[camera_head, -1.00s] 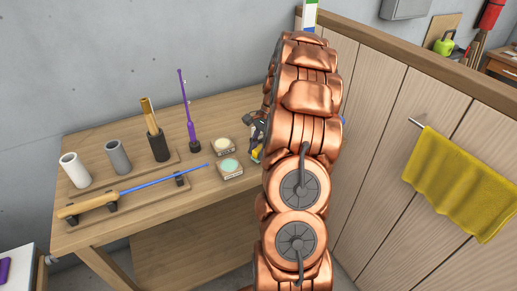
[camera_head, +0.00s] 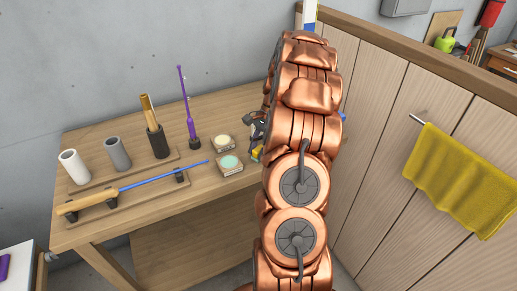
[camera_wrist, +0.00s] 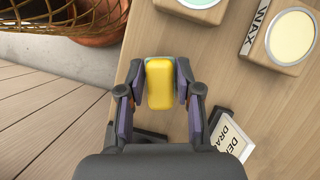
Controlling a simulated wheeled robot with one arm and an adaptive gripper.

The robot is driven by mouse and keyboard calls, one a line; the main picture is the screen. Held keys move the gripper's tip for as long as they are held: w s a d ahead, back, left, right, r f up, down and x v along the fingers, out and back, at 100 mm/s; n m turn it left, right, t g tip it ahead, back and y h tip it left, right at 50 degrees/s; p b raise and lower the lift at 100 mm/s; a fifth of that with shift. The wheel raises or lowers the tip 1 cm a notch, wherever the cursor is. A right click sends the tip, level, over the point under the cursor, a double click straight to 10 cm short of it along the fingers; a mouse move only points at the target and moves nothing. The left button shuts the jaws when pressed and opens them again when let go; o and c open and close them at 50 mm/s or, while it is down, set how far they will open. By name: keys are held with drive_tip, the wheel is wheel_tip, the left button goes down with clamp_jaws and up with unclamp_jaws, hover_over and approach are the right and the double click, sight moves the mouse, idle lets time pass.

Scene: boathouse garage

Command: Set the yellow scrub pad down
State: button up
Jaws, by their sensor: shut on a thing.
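The yellow scrub pad (camera_wrist: 159,84) is between the fingertips of my gripper (camera_wrist: 158,85) in the wrist view, with a thin teal-grey edge showing along its far side. My gripper is shut on it, over the wooden workbench (camera_wrist: 215,75) near the bench's edge. I cannot tell whether the pad touches the bench top. In the head view a small patch of the pad (camera_head: 256,154) shows beside my copper arm, which hides most of the gripper.
Two round tins on wooden blocks, one pale yellow (camera_head: 222,143) and one mint (camera_head: 230,163), stand close by. A small sign (camera_wrist: 232,135) lies near the right finger. A wire basket (camera_wrist: 85,20) stands beyond the bench edge. A yellow towel (camera_head: 463,181) hangs at right.

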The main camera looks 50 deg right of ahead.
drive_tip(key=shift+f, duration=0.1)
drive_tip(key=o, duration=1.2)
drive_tip(key=shift+v, duration=6)
drive_tip(key=shift+c, duration=0.4)
clamp_jaws()
